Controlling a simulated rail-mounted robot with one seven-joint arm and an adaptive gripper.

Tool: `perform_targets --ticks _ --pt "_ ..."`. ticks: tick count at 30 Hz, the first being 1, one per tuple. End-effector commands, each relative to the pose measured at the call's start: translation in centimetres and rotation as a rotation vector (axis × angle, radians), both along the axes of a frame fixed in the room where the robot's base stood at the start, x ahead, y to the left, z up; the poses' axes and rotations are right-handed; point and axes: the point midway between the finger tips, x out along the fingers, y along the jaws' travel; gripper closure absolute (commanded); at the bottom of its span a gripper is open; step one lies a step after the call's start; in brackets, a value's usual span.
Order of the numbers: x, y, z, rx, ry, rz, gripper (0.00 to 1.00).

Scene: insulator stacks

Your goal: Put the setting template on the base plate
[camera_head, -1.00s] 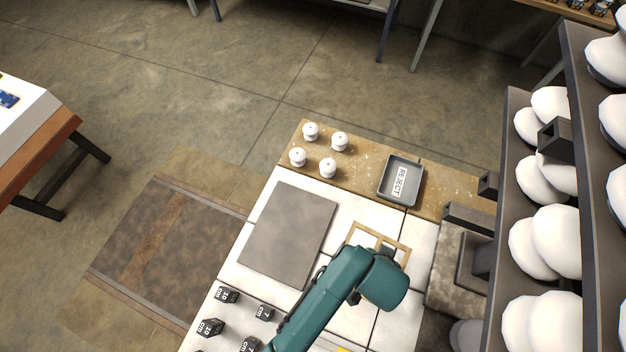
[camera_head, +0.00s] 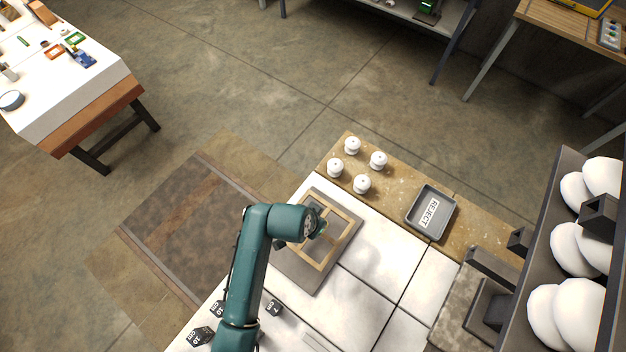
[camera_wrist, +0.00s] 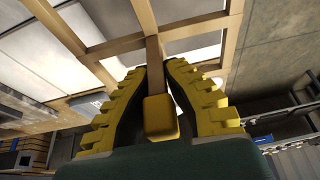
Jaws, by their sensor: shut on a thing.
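The setting template is a light wooden frame with crossing bars (camera_head: 346,230). It is over the grey base plate (camera_head: 318,278) in the head view; whether it touches the plate cannot be told. My gripper is mostly hidden behind my arm in the head view. In the wrist view my gripper (camera_wrist: 157,75) has its yellow-and-black fingers shut on a wooden part with a yellow block (camera_wrist: 160,117) at its end. The template's bars (camera_wrist: 120,45) spread out beyond the fingertips.
Several white insulators (camera_head: 362,183) stand on the brown strip behind the plate. A grey REJECT tray (camera_head: 431,212) is to their right. Black marked blocks (camera_head: 200,336) lie at the front left. A shelf of white insulators (camera_head: 570,250) stands at the right. White tiles right of the plate are clear.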

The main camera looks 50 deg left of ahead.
Motion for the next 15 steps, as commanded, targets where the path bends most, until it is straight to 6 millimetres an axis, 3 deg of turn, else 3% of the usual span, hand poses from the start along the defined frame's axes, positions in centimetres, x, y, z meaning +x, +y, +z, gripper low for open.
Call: perform_targets --ticks 3,7,15 --pt "-0.5 0.7 -1.3 -0.002 0.001 0.022 1.0" --pt "-0.5 0.7 -4.4 -0.003 0.002 0.021 1.0" --pt "-0.5 0.7 -8.2 -0.003 0.001 0.021 1.0"
